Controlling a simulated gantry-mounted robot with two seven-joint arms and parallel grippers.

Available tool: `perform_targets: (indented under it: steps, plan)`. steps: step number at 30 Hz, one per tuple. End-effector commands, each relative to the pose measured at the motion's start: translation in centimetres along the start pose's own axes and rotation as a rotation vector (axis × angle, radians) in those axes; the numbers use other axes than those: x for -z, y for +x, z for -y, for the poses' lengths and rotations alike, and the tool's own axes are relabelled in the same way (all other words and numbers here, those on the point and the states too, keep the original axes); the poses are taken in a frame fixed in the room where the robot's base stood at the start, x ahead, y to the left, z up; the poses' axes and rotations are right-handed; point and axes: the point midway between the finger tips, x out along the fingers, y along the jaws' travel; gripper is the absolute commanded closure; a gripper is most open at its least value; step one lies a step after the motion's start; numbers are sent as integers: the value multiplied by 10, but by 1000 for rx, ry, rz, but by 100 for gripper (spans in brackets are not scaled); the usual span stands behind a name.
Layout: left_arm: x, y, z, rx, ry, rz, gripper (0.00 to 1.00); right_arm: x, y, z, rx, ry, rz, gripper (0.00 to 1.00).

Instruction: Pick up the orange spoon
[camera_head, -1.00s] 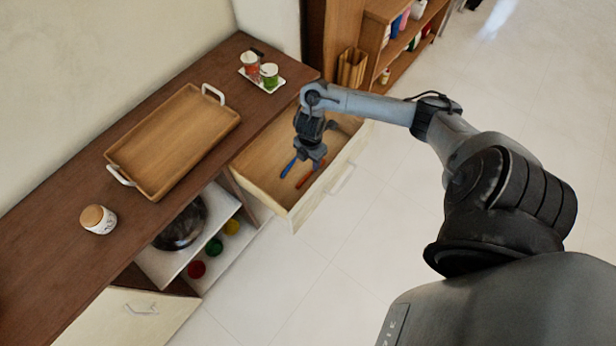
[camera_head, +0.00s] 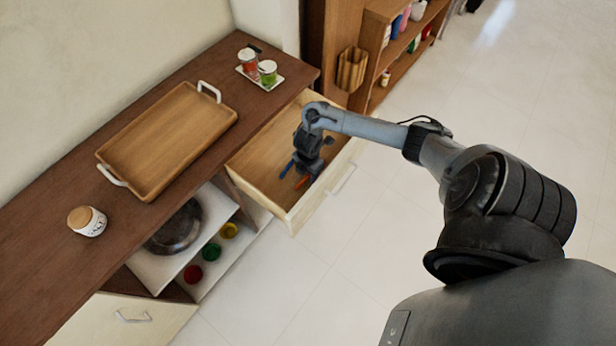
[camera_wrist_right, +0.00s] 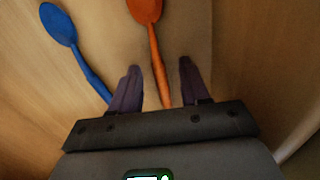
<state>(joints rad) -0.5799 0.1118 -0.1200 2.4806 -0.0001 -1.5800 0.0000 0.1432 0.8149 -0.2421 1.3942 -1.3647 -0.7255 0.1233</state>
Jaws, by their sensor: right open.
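The orange spoon (camera_wrist_right: 155,50) lies in the open wooden drawer (camera_head: 262,158). In the right wrist view its bowl is at the top and its handle runs down between my fingers. My right gripper (camera_wrist_right: 161,82) is open, with one finger on each side of the handle; I cannot tell whether they touch it. In the head view the right gripper (camera_head: 306,172) is down inside the drawer and hides most of the spoon. A blue spoon (camera_wrist_right: 75,50) lies to the left, outside the left finger. My left gripper is not in view.
The drawer walls surround the gripper, with the front panel (camera_head: 325,185) on the right. The brown counter (camera_head: 130,218) beside it carries a wooden tray (camera_head: 170,140), a small dish with two jars (camera_head: 267,72) and a lidded jar (camera_head: 88,221). A shelf unit (camera_head: 370,60) stands behind.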

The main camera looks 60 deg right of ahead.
Motion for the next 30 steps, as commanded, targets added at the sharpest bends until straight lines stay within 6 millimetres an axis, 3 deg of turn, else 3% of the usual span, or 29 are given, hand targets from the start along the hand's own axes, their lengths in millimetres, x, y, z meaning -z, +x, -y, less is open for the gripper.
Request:
perform_targets:
  steps: [5,13,23,30]
  plan:
    - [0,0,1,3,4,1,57,0,0,0,0,0,0,57]
    - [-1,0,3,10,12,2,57,0,-1,0,0,0,-1,99]
    - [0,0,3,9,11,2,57,0,-2,0,0,0,-1,100]
    - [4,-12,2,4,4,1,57,0,-27,-1,-2,-2,-1,100]
